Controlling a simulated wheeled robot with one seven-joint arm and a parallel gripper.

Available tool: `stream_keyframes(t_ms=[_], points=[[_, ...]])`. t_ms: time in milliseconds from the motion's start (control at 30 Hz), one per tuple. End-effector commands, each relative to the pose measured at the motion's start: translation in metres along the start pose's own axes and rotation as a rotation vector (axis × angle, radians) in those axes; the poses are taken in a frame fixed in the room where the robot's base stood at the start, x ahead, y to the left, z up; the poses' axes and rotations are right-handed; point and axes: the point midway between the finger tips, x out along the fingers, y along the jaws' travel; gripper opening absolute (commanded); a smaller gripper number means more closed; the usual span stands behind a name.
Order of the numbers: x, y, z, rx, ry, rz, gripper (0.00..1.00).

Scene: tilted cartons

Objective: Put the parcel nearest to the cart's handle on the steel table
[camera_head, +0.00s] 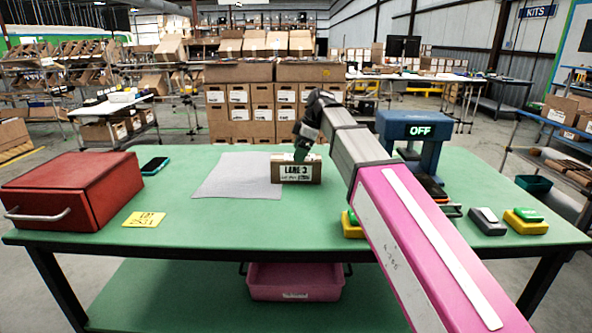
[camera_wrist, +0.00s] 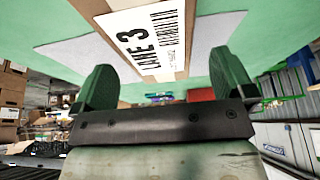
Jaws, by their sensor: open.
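A small brown cardboard parcel (camera_head: 280,174) with a white label reading "LANE 3" stands on a green-topped table (camera_head: 230,228), at the right edge of a grey cloth. My gripper (camera_head: 302,151) is open just above the parcel's top. In the wrist view the parcel (camera_wrist: 140,12) shows between the two green fingers of my gripper (camera_wrist: 162,62), with a gap to each; I cannot tell how far the fingertips reach down its sides. No cart with a handle and no bare steel tabletop can be made out for certain.
A red box (camera_head: 80,192) with a handle, a phone (camera_head: 155,166), a yellow note (camera_head: 144,219) and the grey cloth (camera_head: 235,178) lie left. A blue device (camera_head: 412,130) showing "OFF" and several small items stand right. A pink tub (camera_head: 295,283) sits below. The table's front middle is clear.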

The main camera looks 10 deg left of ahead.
Motion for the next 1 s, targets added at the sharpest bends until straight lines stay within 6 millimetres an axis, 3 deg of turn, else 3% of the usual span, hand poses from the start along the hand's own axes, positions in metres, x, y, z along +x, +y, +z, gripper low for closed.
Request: stream_keyframes(t_ms=[167,500,767,933,1000], points=[[0.009,0.001,0.0,0.001,0.0,-0.001,1.0],[0.051,0.003,0.002,0.001,0.0,-0.001,1.0],[0.054,0.003,0.001,0.001,0.0,0.0,1.0],[0.054,0.003,0.001,0.001,0.0,0.0,0.48],[0.054,0.003,0.001,0.001,0.001,0.0,0.36]])
